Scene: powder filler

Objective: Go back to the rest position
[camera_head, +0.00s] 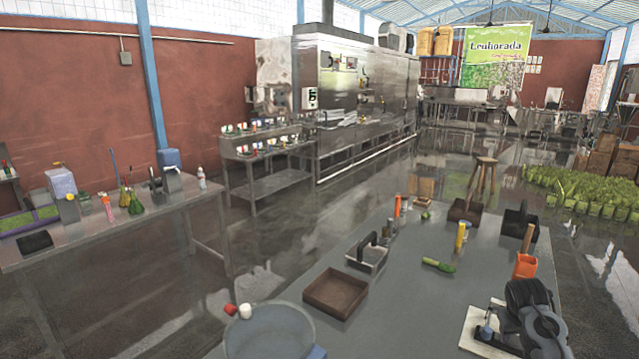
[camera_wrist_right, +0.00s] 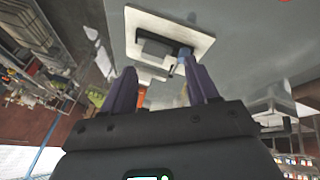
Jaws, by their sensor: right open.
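My right gripper (camera_head: 500,320) is at the lower right in the head view, over a white board (camera_head: 472,335) on the grey table. The dark arm parts cover much of the board. In the right wrist view the two dark purple fingers (camera_wrist_right: 158,64) stand apart with nothing held between them. My left gripper does not show.
The grey table (camera_head: 405,310) holds a brown tray (camera_head: 336,293), an orange cup (camera_head: 525,267), a green-ended tool (camera_head: 438,265) and a yellow cylinder (camera_head: 461,237). Bare tabletop lies between the tray and the board.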

